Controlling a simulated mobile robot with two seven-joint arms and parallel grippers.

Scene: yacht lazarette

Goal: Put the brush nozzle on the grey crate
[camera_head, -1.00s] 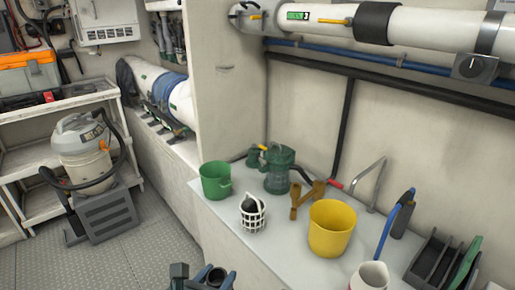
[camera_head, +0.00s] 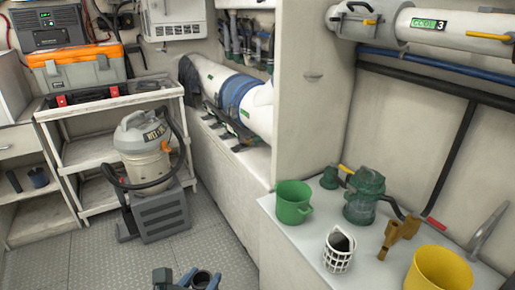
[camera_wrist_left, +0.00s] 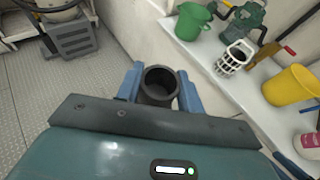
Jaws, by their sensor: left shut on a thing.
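My left gripper (camera_head: 187,281) shows at the bottom edge of the head view, its blue fingers shut on a dark hollow round piece, which looks like the brush nozzle (camera_head: 205,279). In the left wrist view the brush nozzle (camera_wrist_left: 160,86) sits between the two blue fingers (camera_wrist_left: 158,88), open end up; its lower part is hidden. The grey crate (camera_head: 162,218) stands on the floor ahead, left of centre, with a vacuum on it. The crate also shows at upper left in the left wrist view (camera_wrist_left: 72,38), apart from the gripper. My right gripper is out of view.
The wet-dry vacuum (camera_head: 147,160) covers much of the crate's top, its hose looping down the left. A white shelf unit (camera_head: 95,155) stands behind. The white counter (camera_head: 300,255) at right holds a green jug (camera_head: 293,203), white basket (camera_head: 339,250) and yellow bucket (camera_head: 440,270). Floor between is clear.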

